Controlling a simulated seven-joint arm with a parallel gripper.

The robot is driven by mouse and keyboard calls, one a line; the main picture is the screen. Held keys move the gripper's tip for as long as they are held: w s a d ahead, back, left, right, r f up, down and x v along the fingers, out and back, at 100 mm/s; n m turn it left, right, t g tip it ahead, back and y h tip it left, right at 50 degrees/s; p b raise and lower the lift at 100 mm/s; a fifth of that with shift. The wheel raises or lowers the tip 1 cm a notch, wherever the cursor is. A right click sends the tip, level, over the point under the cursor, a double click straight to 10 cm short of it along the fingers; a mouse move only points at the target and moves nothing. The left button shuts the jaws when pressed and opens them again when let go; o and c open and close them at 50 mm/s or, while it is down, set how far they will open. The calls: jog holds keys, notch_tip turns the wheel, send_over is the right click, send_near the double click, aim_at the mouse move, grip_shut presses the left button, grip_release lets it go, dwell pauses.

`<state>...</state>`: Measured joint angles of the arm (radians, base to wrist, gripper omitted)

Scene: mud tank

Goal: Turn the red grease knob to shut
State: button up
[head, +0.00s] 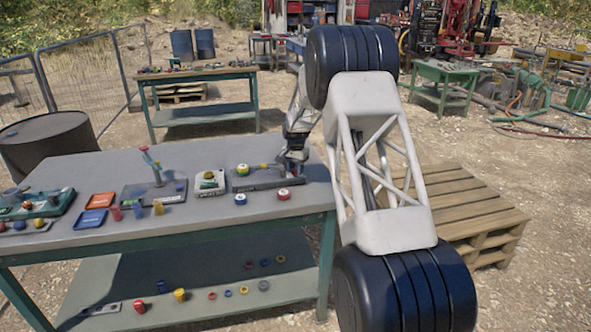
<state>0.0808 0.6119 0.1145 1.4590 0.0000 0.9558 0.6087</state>
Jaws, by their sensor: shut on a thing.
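My gripper (284,168) points down at the right end of a dark base plate (255,184) on the workbench. It is shut on a small part at that plate, which I take to be the red grease knob. The fingers mostly hide this part, and its turn angle cannot be made out. A yellow-topped round knob (243,170) sits at the left of the same plate. A loose red cap with a pale top (284,194) lies in front of the plate, apart from my gripper.
The workbench (130,240) also holds a blue cap (240,199), a pale box (209,182), a stand with a lever (153,172), and red (101,200) and blue (90,219) trays. A wooden pallet stack (465,205) stands to the right. The bench's front right corner is clear.

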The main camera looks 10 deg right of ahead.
aim_at(296, 170)
jog(key=n, duration=1)
jog(key=shift+n, duration=0.3)
dwell(0.4)
jog(key=o, duration=0.9)
jog(key=shift+r, duration=0.2)
jog(key=shift+r, duration=3.75)
jog(key=shift+s+r, duration=0.1)
